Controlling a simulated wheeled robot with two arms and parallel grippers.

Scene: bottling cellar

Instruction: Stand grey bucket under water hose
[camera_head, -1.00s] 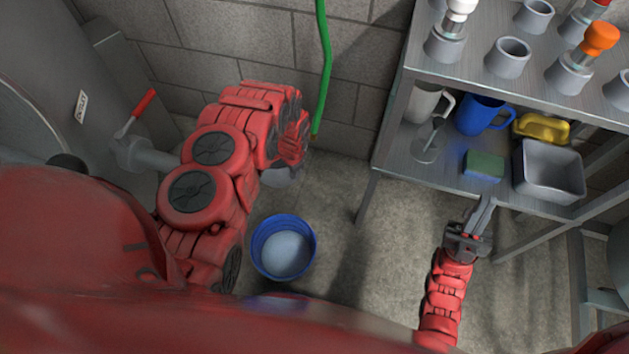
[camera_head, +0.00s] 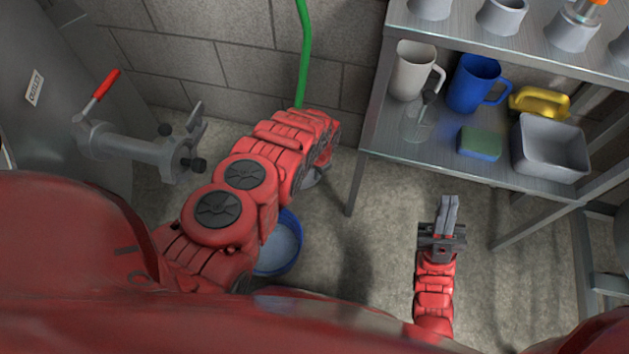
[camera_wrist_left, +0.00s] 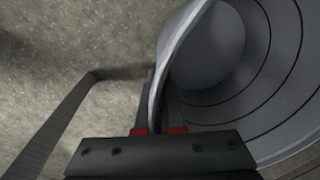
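My left arm reaches over the floor, and its gripper is hidden under the wrist in the head view. The left wrist view shows that gripper (camera_wrist_left: 160,105) shut on the rim of the grey bucket (camera_wrist_left: 285,110), whose ridged inside fills the right side. In the head view only a sliver of the grey bucket (camera_head: 313,179) shows below my wrist. The green water hose (camera_head: 304,50) hangs down the wall; its lower end meets the top of my forearm in the picture. My right gripper (camera_head: 448,212) is shut and empty, in front of the shelf.
A blue bucket (camera_head: 284,252) stands on the floor, partly behind my left arm. A metal shelf (camera_head: 440,155) with mugs, a sponge (camera_head: 480,143) and a grey tub (camera_head: 548,150) stands right. A tank valve with a red lever (camera_head: 101,90) juts out left.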

